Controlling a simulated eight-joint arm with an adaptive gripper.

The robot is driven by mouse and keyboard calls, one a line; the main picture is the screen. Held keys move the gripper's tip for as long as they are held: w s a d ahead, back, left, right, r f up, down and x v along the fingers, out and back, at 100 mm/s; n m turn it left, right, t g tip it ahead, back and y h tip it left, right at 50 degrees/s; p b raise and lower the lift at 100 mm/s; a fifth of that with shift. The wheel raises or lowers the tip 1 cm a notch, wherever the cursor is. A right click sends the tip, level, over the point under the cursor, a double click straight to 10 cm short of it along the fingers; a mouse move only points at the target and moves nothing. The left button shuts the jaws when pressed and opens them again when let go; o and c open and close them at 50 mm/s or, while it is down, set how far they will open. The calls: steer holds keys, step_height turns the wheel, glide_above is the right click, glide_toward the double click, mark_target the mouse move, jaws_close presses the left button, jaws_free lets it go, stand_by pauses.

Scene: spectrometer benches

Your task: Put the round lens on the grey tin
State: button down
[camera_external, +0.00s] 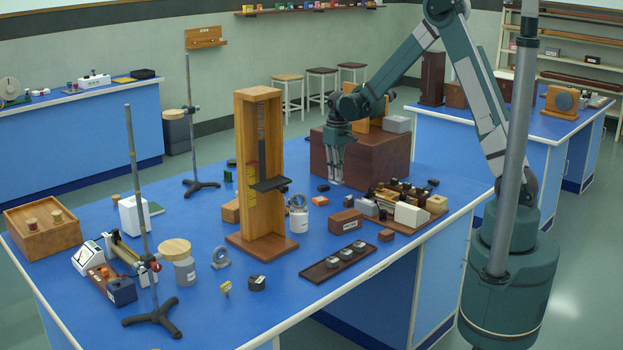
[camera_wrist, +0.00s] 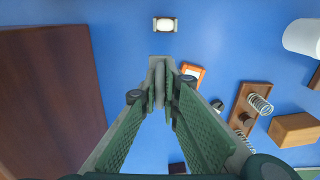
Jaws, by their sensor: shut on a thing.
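My gripper (camera_external: 337,180) points down over the blue bench, in front of the large dark red box. In the wrist view its fingertips (camera_wrist: 162,78) are closed together on a thin grey thing that is mostly hidden, so I cannot tell whether it is the round lens. A grey ring-shaped piece (camera_external: 220,257) stands on the bench left of the tall wooden stand. A grey box (camera_external: 397,124) also sits on the dark red box.
The dark red box (camera_external: 372,160) shows at left in the wrist view (camera_wrist: 48,100). Thin metal rod stands (camera_external: 189,130) rise on the left.

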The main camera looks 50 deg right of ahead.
steer(key=s+a+r+n+p, duration=0.2)
steer(key=s+a+r+p, duration=0.1)
steer(key=s+a+r, duration=0.55)
steer(key=s+a+r+n+p, duration=0.2)
steer(key=s+a+r+p, duration=0.25)
steer(key=s+a, duration=0.65)
steer(key=s+a+r+n+p, duration=0.1)
steer(key=s+a+r, duration=0.2)
steer(key=a, duration=0.5)
steer(key=s+a+r+n+p, duration=0.1)
steer(key=s+a+r+n, duration=0.15)
steer(key=a, duration=0.55)
steer(key=s+a+r+n+p, duration=0.15)
steer(key=a+r, duration=0.25)
steer(key=a, duration=0.4)
steer(key=n+b, duration=0.5)
steer(key=n, duration=0.4)
glide_above(184, 261)
step_height(184, 261, down, 12)
steer(key=shift+f, duration=0.25)
steer(key=shift+f, duration=0.1)
steer(key=shift+w+f, duration=0.1)
steer(key=shift+f, duration=2.9)
steer(key=shift+f, duration=1.9)
